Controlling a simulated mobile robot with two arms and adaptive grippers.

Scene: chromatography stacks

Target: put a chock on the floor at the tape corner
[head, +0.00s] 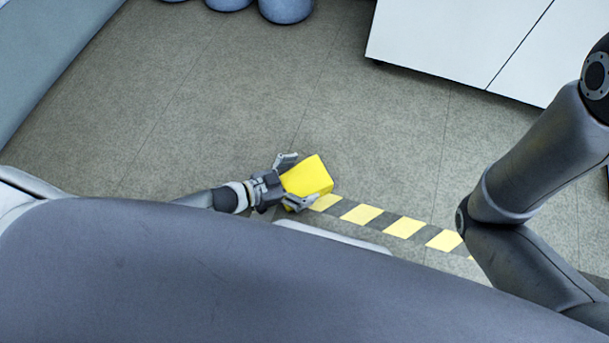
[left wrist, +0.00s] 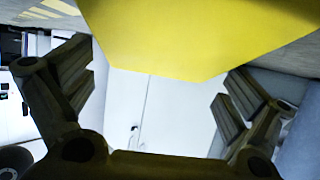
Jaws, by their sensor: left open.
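The yellow chock (head: 308,177) is at the end of the striped floor tape (head: 404,228) in the head view. I cannot tell for certain whether it rests fully on the floor. My left gripper (head: 294,180) is open, with one finger on each side of the chock's near end. In the left wrist view the chock (left wrist: 190,35) fills the top middle, and the two fingers of my left gripper (left wrist: 155,98) stand apart with a gap to it. The tape's corner is not clearly seen; the chock and my body cover that area. My right gripper is not in view.
White cabinets (head: 450,40) stand at the top right, and several blue-grey rounded containers (head: 286,8) at the top edge. A pale blue-grey wall or panel (head: 40,50) runs along the left. The grey floor (head: 200,110) between them is clear.

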